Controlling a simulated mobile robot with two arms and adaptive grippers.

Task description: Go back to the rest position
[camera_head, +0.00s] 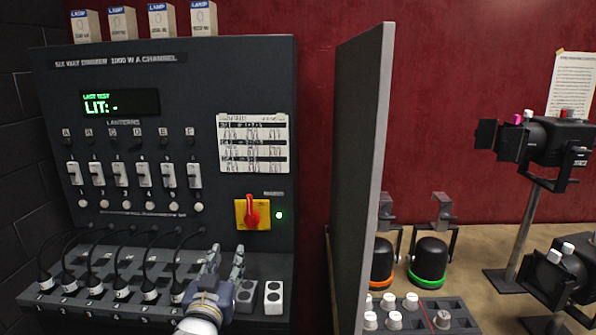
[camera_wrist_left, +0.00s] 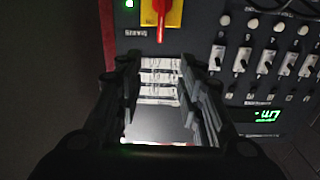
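My left gripper (camera_head: 225,262) is in front of the ledge of the dimmer panel, at the lower middle of the head view, with its fingers pointing up and toward the panel. Its two fingers stand apart with nothing between them. In the left wrist view the gripper (camera_wrist_left: 157,62) is also open and empty. The dark panel (camera_head: 260,80) stands behind it, with a red rotary switch (camera_head: 253,212) on a yellow plate above the gripper. The green display (camera_head: 120,103) reads "LIT: -". My right gripper is not in view.
Black cables with white plugs (camera_head: 122,292) line the ledge left of my gripper. Grey socket blocks (camera_head: 273,298) sit just right of it. A tall grey divider (camera_head: 362,150) stands further right.

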